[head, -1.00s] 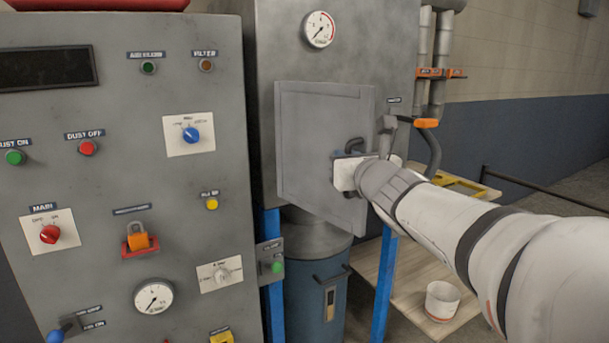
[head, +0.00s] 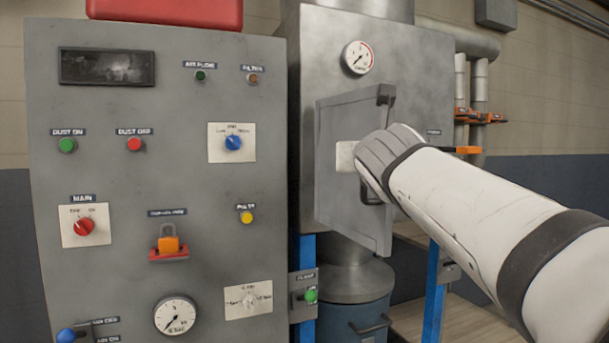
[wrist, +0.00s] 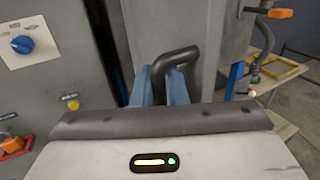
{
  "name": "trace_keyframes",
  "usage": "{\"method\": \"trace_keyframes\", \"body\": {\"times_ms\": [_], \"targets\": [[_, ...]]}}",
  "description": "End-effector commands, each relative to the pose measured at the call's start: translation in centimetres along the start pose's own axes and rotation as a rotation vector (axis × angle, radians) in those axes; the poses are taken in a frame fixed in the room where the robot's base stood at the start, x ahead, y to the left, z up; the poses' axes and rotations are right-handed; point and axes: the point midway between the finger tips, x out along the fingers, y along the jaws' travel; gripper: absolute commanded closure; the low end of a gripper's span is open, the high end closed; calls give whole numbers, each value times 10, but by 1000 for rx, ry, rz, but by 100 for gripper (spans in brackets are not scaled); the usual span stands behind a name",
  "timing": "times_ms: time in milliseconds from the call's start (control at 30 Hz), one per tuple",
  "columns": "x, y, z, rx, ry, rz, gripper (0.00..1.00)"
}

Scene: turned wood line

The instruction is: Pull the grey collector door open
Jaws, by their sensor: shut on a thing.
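The grey collector door (head: 334,190) is on the front of the steel collector housing (head: 420,75), under a round gauge. In the head view it stands ajar, its right edge swung out from the housing and its left edge close to it. My gripper (wrist: 163,82) is shut on the dark bent door handle (wrist: 176,58), which passes between the two blue-grey fingers in the wrist view. In the head view my white wrist covers the fingers and most of the handle. The inside of the housing is hidden.
A grey control panel (head: 110,215) with buttons, knobs and an orange padlock (head: 168,243) stands close on the left. A blue drum (head: 350,316) and blue legs (head: 437,290) are below. A wooden bench (head: 470,320) is at the lower right.

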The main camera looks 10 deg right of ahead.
Motion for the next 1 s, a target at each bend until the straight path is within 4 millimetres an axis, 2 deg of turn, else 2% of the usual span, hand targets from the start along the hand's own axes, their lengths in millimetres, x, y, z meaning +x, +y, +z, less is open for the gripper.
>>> {"method": "trace_keyframes", "body": {"times_ms": [33, 600, 633, 800, 1000], "targets": [[-1, -2, -9, -2, 13, -13, 100], [-3, -7, -9, 0, 18, -37, 100], [-3, -7, -9, 0, 18, -37, 86], [-3, -7, -7, 1, 14, -35, 72], [-3, -7, -5, 2, 11, -34, 70]]}}
